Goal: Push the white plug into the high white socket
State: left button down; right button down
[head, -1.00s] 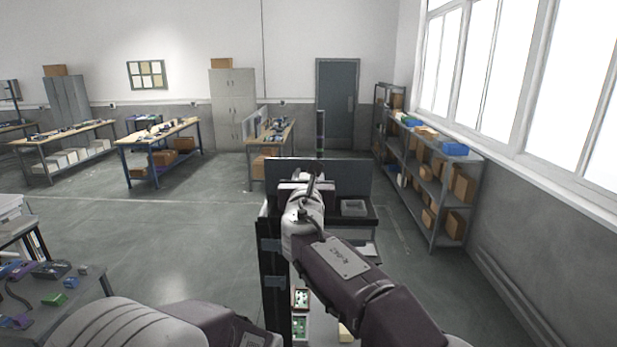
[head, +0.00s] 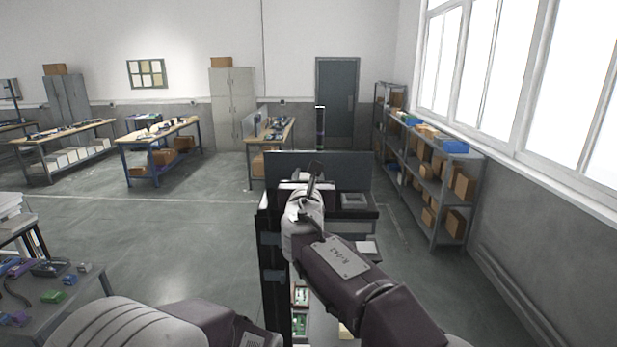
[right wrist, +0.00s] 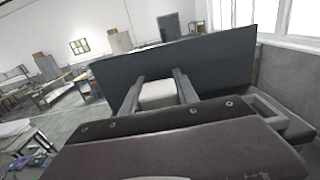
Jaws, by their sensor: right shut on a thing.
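My right gripper (head: 307,188) is in front of an upright dark grey panel (head: 345,170), seen from behind in the head view. In the right wrist view its two fingers (right wrist: 158,90) are shut on a white block, the white plug (right wrist: 157,95). The plug lies between the fingertips, with the panel (right wrist: 200,60) just beyond. I cannot tell whether the plug touches the panel. The high white socket cannot be made out; the gripper and plug may hide it. My left gripper is out of view.
A grey tray (head: 354,201) sits on the dark shelf right of my right gripper. Green boards (head: 300,295) lie lower down. A side table (head: 70,310) with small coloured parts stands at left. Shelving (head: 430,170) lines the right wall. Open floor lies at left.

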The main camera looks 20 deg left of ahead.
jog(key=shift+f+b, duration=0.45)
jog(key=shift+f, duration=0.05)
jog(key=c, duration=1)
grip_release()
jog(key=shift+o, duration=0.7)
jog(key=o, duration=0.6)
